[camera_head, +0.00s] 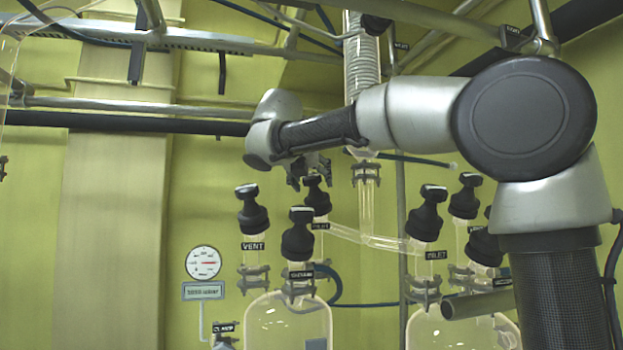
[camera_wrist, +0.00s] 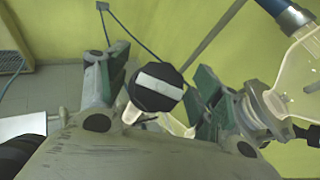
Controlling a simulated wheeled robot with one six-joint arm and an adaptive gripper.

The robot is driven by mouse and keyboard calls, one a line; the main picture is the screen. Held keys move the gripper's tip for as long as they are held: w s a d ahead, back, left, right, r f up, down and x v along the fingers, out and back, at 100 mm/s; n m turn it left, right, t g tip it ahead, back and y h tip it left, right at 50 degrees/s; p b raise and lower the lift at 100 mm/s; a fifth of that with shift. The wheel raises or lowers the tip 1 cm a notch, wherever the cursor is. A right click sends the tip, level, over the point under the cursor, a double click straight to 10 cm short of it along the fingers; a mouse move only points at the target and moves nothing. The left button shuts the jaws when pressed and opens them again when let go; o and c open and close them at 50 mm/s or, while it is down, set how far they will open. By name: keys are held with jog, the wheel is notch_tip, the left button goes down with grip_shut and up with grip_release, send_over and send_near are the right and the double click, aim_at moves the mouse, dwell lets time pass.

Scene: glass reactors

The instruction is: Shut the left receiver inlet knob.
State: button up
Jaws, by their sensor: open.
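The left receiver inlet knob (camera_head: 317,196) is black with a pale top bar. It stands behind the vacuum knob (camera_head: 297,238), above a small label that reads as INLET. My gripper (camera_head: 309,172) points down directly over it, its fingers spread. In the wrist view the black knob (camera_wrist: 157,87) lies between the two green-padded fingers, with gaps on both sides. Its pale bar runs nearly level, slightly tilted, across the gap from finger to finger. Whether the fingertips reach down to the knob's height is hard to tell.
The vent knob (camera_head: 251,212) stands left of the gripper. The left receiver flask (camera_head: 285,325) is below. A glass tube (camera_head: 365,238) links toward the right receiver's inlet knob (camera_head: 427,215). A glass column (camera_head: 361,75) hangs close behind my arm. In the wrist view, glassware (camera_wrist: 295,85) is near the right finger.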

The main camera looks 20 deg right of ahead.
jog(key=c, duration=1.1)
jog(key=shift+o, duration=0.2)
jog(key=shift+m, duration=0.4)
jog(key=m+g+h, duration=0.1)
jog(key=m+h, duration=0.1)
jog(key=m, duration=0.1)
jog(key=shift+g, duration=0.3)
jog(key=m+g, duration=0.1)
jog(key=m, duration=0.1)
jog(key=m+g+h, duration=0.1)
jog(key=m, duration=0.1)
jog(key=shift+m+h, duration=0.3)
jog(key=m+g, duration=0.3)
jog(key=m, duration=0.2)
jog(key=shift+h, duration=0.4)
jog(key=shift+s+m+g, duration=0.15)
jog(key=shift+m+g, duration=0.75)
jog(key=shift+m, duration=0.5)
jog(key=shift+d+m+g, duration=0.1)
jog(key=shift+m+g, duration=0.2)
